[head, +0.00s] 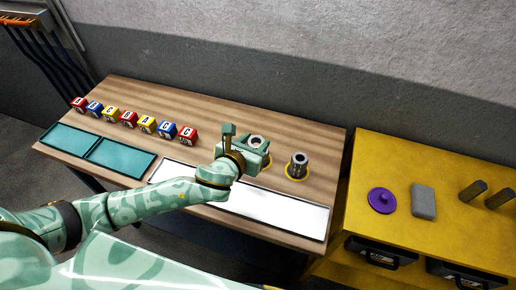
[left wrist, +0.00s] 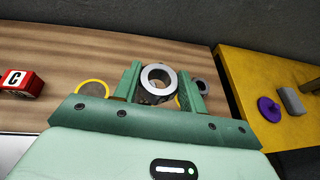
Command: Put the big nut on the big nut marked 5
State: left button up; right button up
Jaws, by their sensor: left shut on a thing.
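My left gripper (head: 252,150) is shut on a big grey metal nut (head: 258,141), a ring with an open bore. In the left wrist view the nut (left wrist: 147,85) sits between the two green fingers, bore facing up. A second grey metal nut (head: 299,159) stands upright on the table to the right of the gripper, inside a yellow ring (head: 288,174). In the left wrist view it shows only partly (left wrist: 203,84), behind the right finger. I cannot read a 5 on either nut. My right gripper is in neither view.
Lettered cubes (head: 146,124) stand in a row at the left of the wooden table (head: 220,112). Teal trays (head: 120,157) and a white panel (head: 280,211) lie along its front. A yellow bench (head: 390,165) at the right holds a purple disc (head: 382,200) and a grey block (head: 423,201).

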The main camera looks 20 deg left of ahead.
aim_at(259, 142)
pick_arm(q)
jog(key=w+f+b, duration=0.2)
jog(key=w+f, duration=0.2)
jog(key=f, duration=0.1)
jog(key=shift+w+f, duration=0.1)
jog(key=shift+w, duration=0.3)
jog(key=shift+w+a+f, duration=0.1)
jog(key=shift+w+f, duration=0.2)
jog(key=shift+f, duration=0.1)
jog(key=f+b, duration=0.1)
jog(key=f, duration=0.2)
jog(key=shift+w+f+b, duration=0.2)
jog(key=shift+b, duration=0.2)
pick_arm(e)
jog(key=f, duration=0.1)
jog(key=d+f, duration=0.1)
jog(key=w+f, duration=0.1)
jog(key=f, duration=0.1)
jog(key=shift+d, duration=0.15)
pick_arm(q)
jog(key=o, duration=1.1)
jog(key=shift+f, duration=0.1)
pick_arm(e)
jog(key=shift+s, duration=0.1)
